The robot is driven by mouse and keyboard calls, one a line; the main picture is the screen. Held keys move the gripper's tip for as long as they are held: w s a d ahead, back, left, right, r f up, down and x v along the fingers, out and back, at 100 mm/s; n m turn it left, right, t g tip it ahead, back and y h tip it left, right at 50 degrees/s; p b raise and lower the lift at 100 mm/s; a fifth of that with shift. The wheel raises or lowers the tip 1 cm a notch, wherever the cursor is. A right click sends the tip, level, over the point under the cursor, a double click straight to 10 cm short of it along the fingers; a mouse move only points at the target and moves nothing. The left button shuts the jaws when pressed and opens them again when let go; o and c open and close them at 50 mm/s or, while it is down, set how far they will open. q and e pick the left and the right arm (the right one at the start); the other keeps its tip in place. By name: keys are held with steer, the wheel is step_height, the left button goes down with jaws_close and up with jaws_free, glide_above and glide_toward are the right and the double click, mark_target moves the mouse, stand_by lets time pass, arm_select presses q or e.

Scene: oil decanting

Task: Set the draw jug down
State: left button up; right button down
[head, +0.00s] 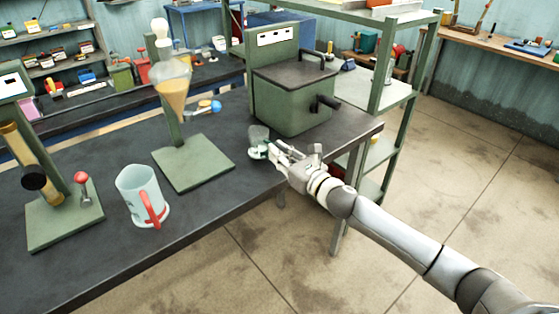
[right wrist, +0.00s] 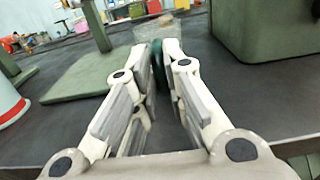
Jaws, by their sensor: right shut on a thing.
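My right gripper (head: 272,151) reaches in from the right over the table's front edge. It is shut on the green handle of a small clear jug (head: 258,136), which I take as the draw jug. In the right wrist view the fingers (right wrist: 158,62) close on the green handle, with the clear jug body (right wrist: 160,25) just beyond them. The jug looks upright and at or very near the tabletop; I cannot tell whether its base touches. My left gripper is not in view.
A larger jug with a red handle (head: 133,187) stands at the left on the dark table (head: 110,262). A funnel of amber oil (head: 174,88) hangs above a green base (head: 193,163). A green machine box (head: 292,100) stands behind the gripper. Table between base and box is partly clear.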

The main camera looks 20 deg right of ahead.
step_height(320, 180, down, 2)
steer(key=shift+f, duration=0.15)
steer(key=c, duration=1.5)
jaws_free()
